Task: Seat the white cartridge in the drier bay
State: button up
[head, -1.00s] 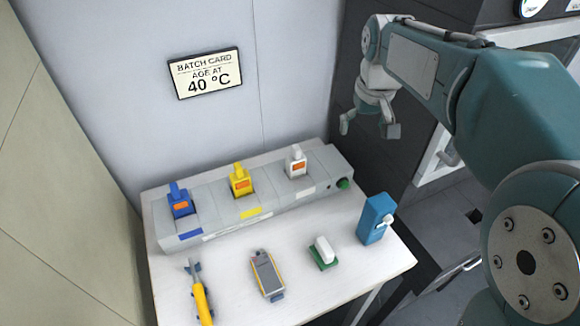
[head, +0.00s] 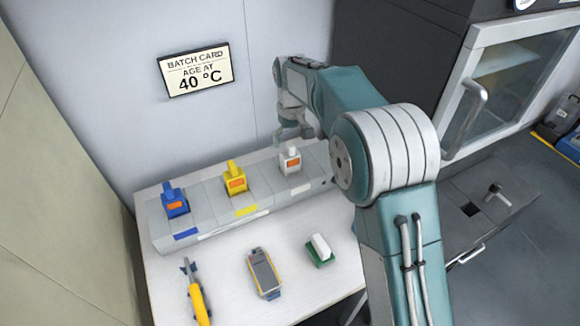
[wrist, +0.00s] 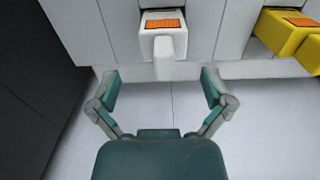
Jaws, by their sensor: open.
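The white cartridge (head: 290,160), with an orange label, stands upright in the right slot of a long grey bench unit (head: 210,221). In the wrist view the white cartridge (wrist: 163,42) lies just beyond my fingertips, roughly centred between them. My gripper (wrist: 158,80) is open and empty, its two fingers spread apart. No place labelled as the drier bay can be made out.
A yellow cartridge (head: 235,178) and a blue cartridge (head: 174,201) stand in the same unit. A yellow tool (head: 197,295), a grey meter (head: 264,273) and a white-and-green block (head: 320,250) lie on the white table (head: 225,285). A glass-doored cabinet (head: 500,75) stands right.

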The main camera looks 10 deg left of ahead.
aim_at(290, 156)
jog(key=f, duration=0.5)
jog(key=shift+s+a+f, duration=0.1)
jog(key=shift+s+f, duration=0.1)
jog(key=shift+f, duration=0.15)
jog(key=c, duration=1.3)
